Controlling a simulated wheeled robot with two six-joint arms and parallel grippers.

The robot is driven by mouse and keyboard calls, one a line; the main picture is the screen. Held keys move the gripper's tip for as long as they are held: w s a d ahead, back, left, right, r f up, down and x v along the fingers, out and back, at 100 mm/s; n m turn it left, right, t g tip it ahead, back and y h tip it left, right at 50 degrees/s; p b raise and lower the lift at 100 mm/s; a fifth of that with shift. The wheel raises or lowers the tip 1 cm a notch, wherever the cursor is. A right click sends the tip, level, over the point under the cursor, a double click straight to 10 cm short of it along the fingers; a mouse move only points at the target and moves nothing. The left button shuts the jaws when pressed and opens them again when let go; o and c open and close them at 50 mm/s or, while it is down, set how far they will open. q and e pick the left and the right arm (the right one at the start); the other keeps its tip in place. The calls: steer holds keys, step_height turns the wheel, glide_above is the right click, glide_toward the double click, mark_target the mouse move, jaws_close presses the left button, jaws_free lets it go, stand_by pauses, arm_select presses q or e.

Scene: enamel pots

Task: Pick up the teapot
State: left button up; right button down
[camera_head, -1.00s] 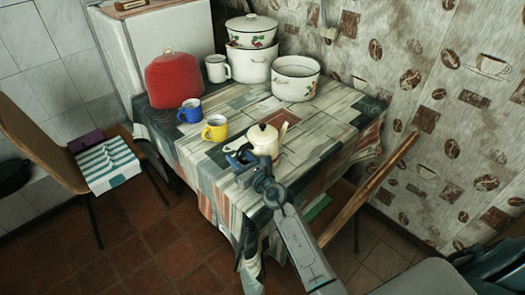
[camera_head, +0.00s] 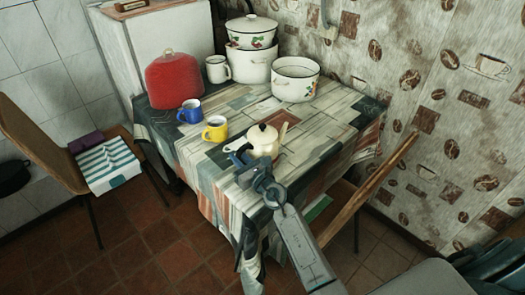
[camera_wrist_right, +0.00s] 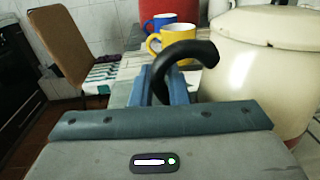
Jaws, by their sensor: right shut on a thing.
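The cream teapot (camera_head: 264,141) with a dark lid knob stands near the front edge of the table, its spout pointing right. In the right wrist view its pale body (camera_wrist_right: 265,70) fills the right side. Its black curved handle (camera_wrist_right: 195,50) passes between the fingers. My right gripper (camera_head: 240,160) reaches in from the front and is shut on the handle; in the right wrist view its blue fingers (camera_wrist_right: 172,85) are close around it. I cannot tell whether the teapot is clear of the table. My left gripper is not in view.
A yellow mug (camera_head: 215,129) and a blue mug (camera_head: 190,111) stand left of the teapot. Behind are a red cover (camera_head: 173,80), a white mug (camera_head: 217,68) and white enamel pots (camera_head: 295,80). A wooden chair (camera_head: 375,190) stands at the table's right.

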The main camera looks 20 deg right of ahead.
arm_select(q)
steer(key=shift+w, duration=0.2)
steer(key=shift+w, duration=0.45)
arm_select(e)
steer(key=shift+f, duration=0.1)
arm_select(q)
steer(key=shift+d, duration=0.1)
arm_select(e)
steer(key=shift+r, duration=0.2)
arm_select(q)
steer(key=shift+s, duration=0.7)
arm_select(e)
steer(key=shift+r, duration=0.1)
